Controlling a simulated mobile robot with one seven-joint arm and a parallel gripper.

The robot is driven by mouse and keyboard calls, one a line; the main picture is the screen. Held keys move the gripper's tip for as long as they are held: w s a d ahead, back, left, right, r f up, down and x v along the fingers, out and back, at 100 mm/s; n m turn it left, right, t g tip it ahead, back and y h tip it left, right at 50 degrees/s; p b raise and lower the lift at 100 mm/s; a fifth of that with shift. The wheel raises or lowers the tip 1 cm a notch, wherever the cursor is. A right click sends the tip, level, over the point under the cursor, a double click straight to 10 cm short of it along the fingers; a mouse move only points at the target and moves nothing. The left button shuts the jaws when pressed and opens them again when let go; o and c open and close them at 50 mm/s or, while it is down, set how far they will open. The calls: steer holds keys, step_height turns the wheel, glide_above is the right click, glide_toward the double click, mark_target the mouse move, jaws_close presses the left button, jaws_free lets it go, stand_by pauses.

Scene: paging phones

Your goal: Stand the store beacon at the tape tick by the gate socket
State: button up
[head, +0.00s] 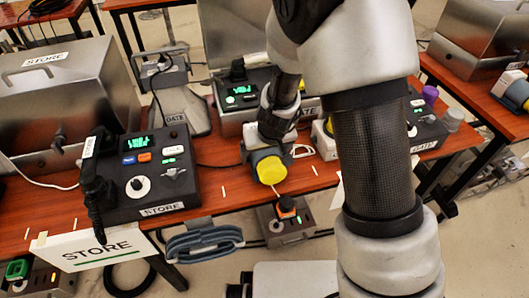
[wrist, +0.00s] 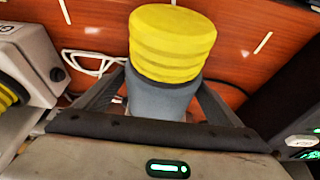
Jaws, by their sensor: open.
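A beacon with a ribbed yellow top and grey body (head: 271,170) stands on the orange-brown table near the front edge. In the wrist view this beacon (wrist: 172,45) is between the fingers of my open gripper (wrist: 160,95), one dark finger on each side; contact is unclear. No label shows on it. A white socket box, apparently the gate socket (head: 326,146), is just right of it, with another yellow part on it. The box (wrist: 42,62) is at left in the wrist view. A pale tape tick (head: 315,170) lies in front of the box and also shows in the wrist view (wrist: 65,11).
The STORE phone (head: 150,180) with its handset stands at left. The GATE phone (head: 243,92) is behind my gripper. Another tick (head: 223,192) lies left of the beacon. A white cord loop (wrist: 90,62) lies near the socket box. The table's front edge is close.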

mark_target(269, 153)
steer(key=p+v, duration=0.5)
steer(key=v, duration=0.6)
steer(key=shift+s+r, duration=0.2)
steer(key=shift+r, duration=0.25)
steer(key=s+d+r+m+y, duration=0.1)
steer(key=s+d+r, duration=0.15)
steer(key=r, duration=0.45)
steer(key=s+d+r+y, duration=0.1)
steer(key=s+r, duration=0.2)
steer(key=r, duration=0.3)
steer(key=s+d+r+m+h, duration=0.1)
steer(key=s+d+r, duration=0.3)
steer(key=s, duration=0.2)
steer(key=s+d+r+m+t+h, duration=0.1)
steer(key=s+d+r+h, duration=0.1)
steer(key=s+d+r, duration=0.3)
steer(key=shift+s+d, duration=0.35)
steer(key=shift+s, duration=0.65)
steer(key=shift+c, duration=0.2)
